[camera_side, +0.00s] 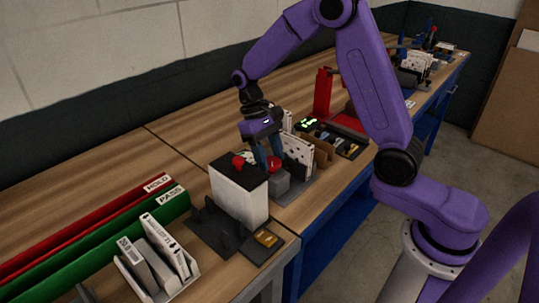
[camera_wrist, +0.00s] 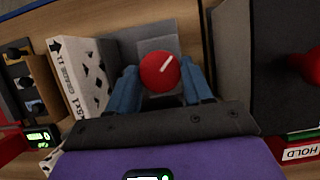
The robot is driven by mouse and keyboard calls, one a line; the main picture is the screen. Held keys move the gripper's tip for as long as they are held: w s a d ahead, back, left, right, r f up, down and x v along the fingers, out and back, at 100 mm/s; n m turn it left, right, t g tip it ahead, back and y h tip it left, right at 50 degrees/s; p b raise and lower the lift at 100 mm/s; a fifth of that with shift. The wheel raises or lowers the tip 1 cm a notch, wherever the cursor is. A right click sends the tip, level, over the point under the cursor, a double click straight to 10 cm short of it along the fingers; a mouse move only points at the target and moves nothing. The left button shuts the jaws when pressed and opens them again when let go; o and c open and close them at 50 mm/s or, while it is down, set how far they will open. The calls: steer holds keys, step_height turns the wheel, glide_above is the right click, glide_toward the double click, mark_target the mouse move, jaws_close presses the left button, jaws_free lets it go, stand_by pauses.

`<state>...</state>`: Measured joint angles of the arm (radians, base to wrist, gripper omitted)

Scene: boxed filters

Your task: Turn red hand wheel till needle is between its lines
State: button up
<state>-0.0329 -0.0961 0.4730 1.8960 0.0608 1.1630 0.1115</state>
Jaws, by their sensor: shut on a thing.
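The red hand wheel (camera_wrist: 158,72) is round with a white line on its face, pointing up and right in the wrist view. It sits on a grey block (camera_wrist: 157,45), which also shows in the side view (camera_side: 280,184). My gripper (camera_wrist: 161,86) has its blue fingers on either side of the wheel and is shut on it. In the side view my gripper (camera_side: 268,158) reaches down to the wheel from above. I cannot make out a needle or its lines in either view.
A white box with a dark top and red knob (camera_side: 238,160) stands close beside my gripper. A perforated white panel (camera_wrist: 83,76) stands on the other side. Red and green HOLD and PASS bins (camera_side: 130,220) and a tray of boxed filters (camera_side: 150,262) lie front left.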

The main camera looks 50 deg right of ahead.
stand_by(0.3)
steer(key=o, duration=1)
steer(key=shift+r, duration=0.1)
steer(key=v, duration=1.7)
steer(key=shift+r, duration=0.2)
steer(key=s+f+n+t, duration=0.1)
steer(key=s+f+n, duration=0.2)
steer(key=s, duration=0.7)
steer(key=s+f+n+t, duration=0.2)
steer(key=s+n, duration=0.3)
steer(key=s, duration=0.6)
steer(key=s+f+n+t, duration=0.1)
steer(key=s+f+n, duration=0.3)
steer(key=s, duration=0.7)
steer(key=shift+f+n+t, duration=0.4)
steer(key=shift+f, duration=0.15)
